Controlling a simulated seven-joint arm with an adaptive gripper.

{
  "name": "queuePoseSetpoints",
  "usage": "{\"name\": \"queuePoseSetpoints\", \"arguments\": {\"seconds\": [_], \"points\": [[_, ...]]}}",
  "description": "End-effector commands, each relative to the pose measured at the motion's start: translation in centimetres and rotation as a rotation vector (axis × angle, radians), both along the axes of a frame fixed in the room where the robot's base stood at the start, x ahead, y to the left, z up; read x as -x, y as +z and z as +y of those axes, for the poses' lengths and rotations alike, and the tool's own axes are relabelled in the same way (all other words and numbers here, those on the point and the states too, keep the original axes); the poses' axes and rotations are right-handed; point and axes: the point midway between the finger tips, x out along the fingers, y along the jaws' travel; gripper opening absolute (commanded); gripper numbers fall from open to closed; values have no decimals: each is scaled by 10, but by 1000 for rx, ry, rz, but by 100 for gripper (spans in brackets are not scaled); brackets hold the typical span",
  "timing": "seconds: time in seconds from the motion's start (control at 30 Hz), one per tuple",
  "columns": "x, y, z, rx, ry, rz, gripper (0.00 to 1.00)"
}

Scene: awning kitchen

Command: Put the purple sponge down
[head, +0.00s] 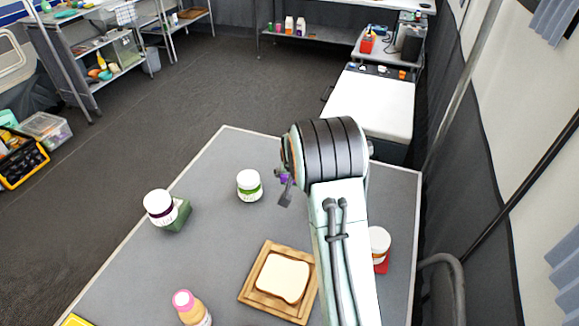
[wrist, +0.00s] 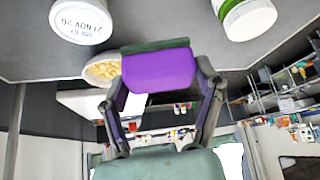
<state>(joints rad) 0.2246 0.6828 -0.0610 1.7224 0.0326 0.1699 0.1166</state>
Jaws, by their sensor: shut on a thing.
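The purple sponge (wrist: 158,72), with a dark green layer on one face, is held between the two fingers of my gripper (wrist: 161,80) in the wrist view. In the head view only a small purple bit of the sponge (head: 284,178) shows beside my gripper (head: 286,186), as my arm hides the rest. My gripper is over the far part of the grey table (head: 215,235), to the right of the jar with the green label (head: 249,186). I cannot tell whether the sponge touches the table.
A white-lidded jar (head: 159,206) leans by a green block (head: 180,216) on the left. Bread lies on a wooden board (head: 252,292) in front. A pink-capped bottle (head: 188,306) and a jar on something red (head: 379,243) stand nearby. A bowl (wrist: 101,71) shows behind the sponge.

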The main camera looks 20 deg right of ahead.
Motion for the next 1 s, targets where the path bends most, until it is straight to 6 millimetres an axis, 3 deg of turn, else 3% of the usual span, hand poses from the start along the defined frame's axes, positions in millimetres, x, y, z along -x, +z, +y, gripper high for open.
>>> {"name": "queuePoseSetpoints", "arguments": {"seconds": [0.17,0.27,0.47,0.7,0.87,1.0], "points": [[14,6,3,0,50,-1,42],[17,4,9,-2,171,-1,42],[46,-19,54,-7,616,-2,42],[120,-18,131,-6,1241,-6,42],[155,-2,161,-2,1384,-9,42],[165,6,163,-2,1368,-9,42]]}}
